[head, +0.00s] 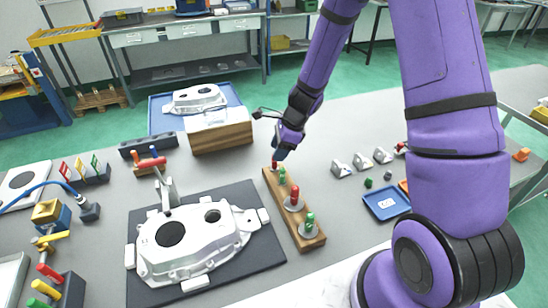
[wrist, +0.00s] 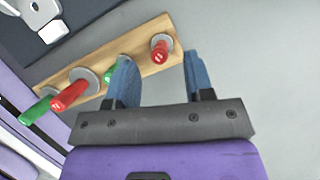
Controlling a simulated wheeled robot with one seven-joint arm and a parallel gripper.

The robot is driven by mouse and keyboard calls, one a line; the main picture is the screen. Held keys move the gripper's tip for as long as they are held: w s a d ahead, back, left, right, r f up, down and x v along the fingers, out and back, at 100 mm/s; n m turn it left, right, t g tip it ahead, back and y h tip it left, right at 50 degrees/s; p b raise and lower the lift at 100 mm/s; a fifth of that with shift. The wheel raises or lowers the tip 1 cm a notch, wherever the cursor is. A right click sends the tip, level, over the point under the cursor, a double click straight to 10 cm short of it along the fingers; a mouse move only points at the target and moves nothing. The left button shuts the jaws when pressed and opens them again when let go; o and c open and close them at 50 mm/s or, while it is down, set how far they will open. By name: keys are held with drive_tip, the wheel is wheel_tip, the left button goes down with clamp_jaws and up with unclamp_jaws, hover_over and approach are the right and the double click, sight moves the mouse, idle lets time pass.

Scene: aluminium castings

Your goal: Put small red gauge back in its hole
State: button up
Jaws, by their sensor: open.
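The small red gauge (head: 275,166) stands at the far end of the wooden rack (head: 273,184), its grey disc at the rack's top face. In the wrist view the small red gauge (wrist: 161,48) shows between and just beyond my fingertips. I cannot tell if it sits fully down in its hole. My gripper (head: 279,155) is open over that end of the rack; its blue fingers also show in the wrist view (wrist: 158,62), with nothing gripped. The small green gauge (wrist: 109,71) is partly hidden by the left finger.
A large red gauge (head: 293,201) and a large green gauge (head: 309,222) stand nearer on the rack. A casting (head: 180,245) on a dark mat lies to the left. Small metal parts (head: 361,162) and a blue tray (head: 387,203) lie to the right. Bare tabletop flanks the rack's right side.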

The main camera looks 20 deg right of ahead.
drive_tip(key=shift+v, duration=2.75)
drive_tip(key=shift+a, duration=0.1)
